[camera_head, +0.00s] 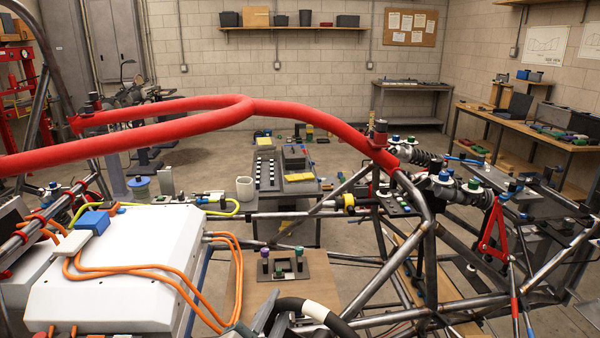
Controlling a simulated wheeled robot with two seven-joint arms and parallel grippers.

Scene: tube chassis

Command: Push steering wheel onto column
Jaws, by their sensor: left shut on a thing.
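Part of the steering wheel (324,315) shows at the bottom middle as a thick black curved rim with a white band. Most of it is cut off by the lower edge of the view. My left gripper (267,318) is at the bottom edge, at the left end of this rim. Its grey fingers are shut on the rim and only partly show. I cannot make out the steering column or whether the wheel touches it. My right gripper is not in view.
A red tube (250,104) crosses above the chassis. A white box (118,262) with orange cables fills the lower left. A dark fixture (283,268) with coloured knobs lies just beyond the gripper. Bare steel tubes (393,268) stand to the right.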

